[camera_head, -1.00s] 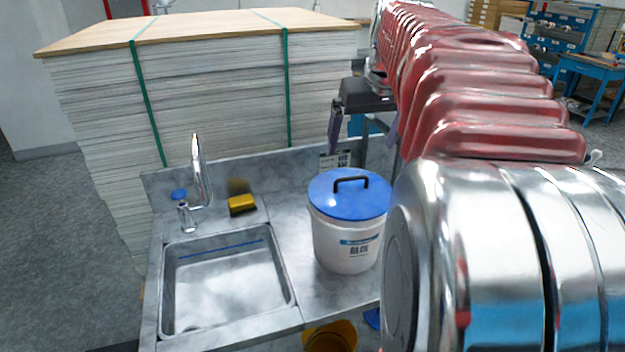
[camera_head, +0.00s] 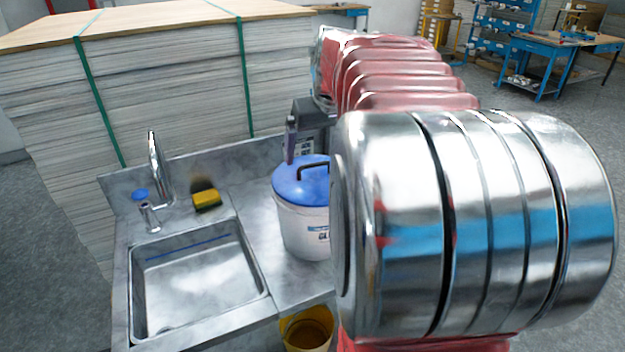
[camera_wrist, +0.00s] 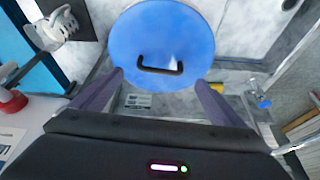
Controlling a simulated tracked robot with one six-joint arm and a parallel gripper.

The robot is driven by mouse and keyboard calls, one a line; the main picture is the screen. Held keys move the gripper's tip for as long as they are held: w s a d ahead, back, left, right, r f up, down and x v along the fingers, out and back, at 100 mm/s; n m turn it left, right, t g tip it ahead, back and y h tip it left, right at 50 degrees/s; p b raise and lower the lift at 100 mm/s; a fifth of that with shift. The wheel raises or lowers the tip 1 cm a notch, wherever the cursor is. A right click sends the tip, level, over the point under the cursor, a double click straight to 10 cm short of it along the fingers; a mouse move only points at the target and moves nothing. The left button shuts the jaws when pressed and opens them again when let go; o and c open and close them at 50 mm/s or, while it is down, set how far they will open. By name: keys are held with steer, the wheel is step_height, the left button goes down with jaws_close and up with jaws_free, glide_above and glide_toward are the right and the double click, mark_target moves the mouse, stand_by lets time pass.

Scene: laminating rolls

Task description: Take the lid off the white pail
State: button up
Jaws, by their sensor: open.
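The white pail (camera_head: 299,232) stands upright on the steel sink counter, right of the basin. Its blue lid (camera_head: 290,186) is on top, with a black handle (camera_head: 312,168) across it. My arm hides the pail's right side in the head view. In the wrist view the lid (camera_wrist: 135,42) lies just beyond my fingertips, with its black handle (camera_wrist: 160,69) between and ahead of them. My gripper (camera_wrist: 160,80) is open and empty. In the head view my gripper (camera_head: 290,140) shows partly, just behind and above the lid.
A steel sink basin (camera_head: 195,278) with a tap (camera_head: 156,170) is left of the pail. A yellow sponge (camera_head: 207,200) lies behind the basin. A yellow bucket (camera_head: 307,333) is below the counter. A tall strapped board stack (camera_head: 180,90) stands behind.

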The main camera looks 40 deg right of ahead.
glide_above(315, 178)
steer(key=shift+d+f, duration=0.1)
steer(key=shift+f, duration=2)
steer(key=shift+c, duration=0.5)
steer(key=c, duration=1.3)
steer(key=shift+c, duration=0.2)
step_height(315, 178, up, 10)
